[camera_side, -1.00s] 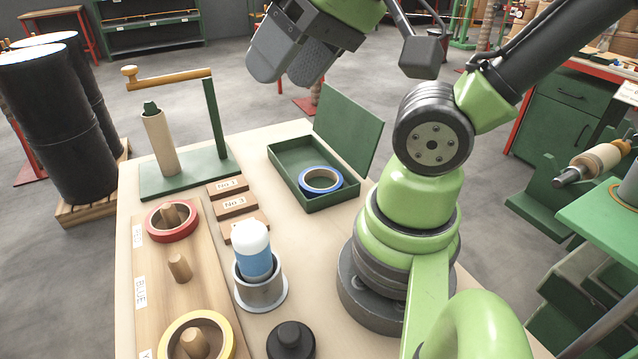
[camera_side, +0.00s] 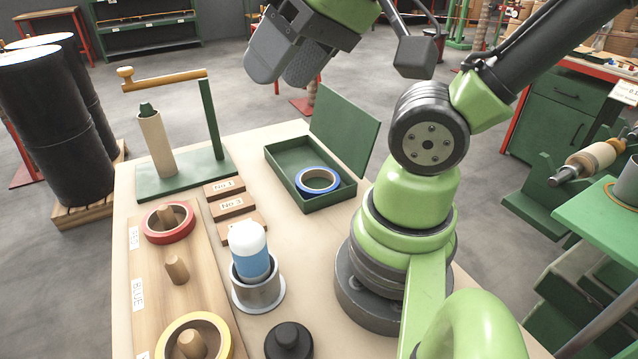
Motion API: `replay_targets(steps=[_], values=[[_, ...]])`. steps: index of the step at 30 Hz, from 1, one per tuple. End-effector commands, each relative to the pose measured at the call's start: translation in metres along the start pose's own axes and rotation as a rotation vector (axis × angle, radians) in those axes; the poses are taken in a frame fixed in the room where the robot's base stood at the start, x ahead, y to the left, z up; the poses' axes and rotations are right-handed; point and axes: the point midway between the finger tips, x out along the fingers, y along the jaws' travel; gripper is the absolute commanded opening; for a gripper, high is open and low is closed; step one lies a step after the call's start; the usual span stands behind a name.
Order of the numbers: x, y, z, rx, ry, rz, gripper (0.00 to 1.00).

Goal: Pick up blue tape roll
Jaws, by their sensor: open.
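The blue tape roll (camera_side: 318,181) lies flat inside the open green box (camera_side: 285,172), towards its front right end. The box's lid (camera_side: 344,130) stands up behind it. My gripper (camera_side: 285,72) is at the top of the view, raised above the table and apart from the roll. Its two grey fingers hang open and nothing shows between them.
A wooden board (camera_side: 195,290) to the left holds a red roll (camera_side: 169,222) and a yellow roll (camera_side: 193,338) on pegs; the peg (camera_side: 177,270) by the BLUE label is bare. A blue-and-white bottle (camera_side: 250,250) stands in a metal cup. A crank stand (camera_side: 185,175) is behind.

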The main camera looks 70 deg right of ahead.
Motion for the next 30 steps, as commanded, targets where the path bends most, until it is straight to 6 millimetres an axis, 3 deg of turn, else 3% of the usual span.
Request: replay_targets(steps=[8,14,17,22,26,30], values=[[0.001,0.001,-0.002,0.012,-0.002,0.006,0.47],[0.020,0.017,-0.030,0.215,-0.035,0.115,0.47],[0.039,0.038,-0.053,0.402,-0.057,0.210,0.47],[0.076,0.091,-0.082,0.734,-0.079,0.368,0.47],[0.105,0.142,-0.091,0.987,-0.091,0.482,0.47],[0.135,0.200,-0.084,1.239,-0.098,0.592,0.47]])
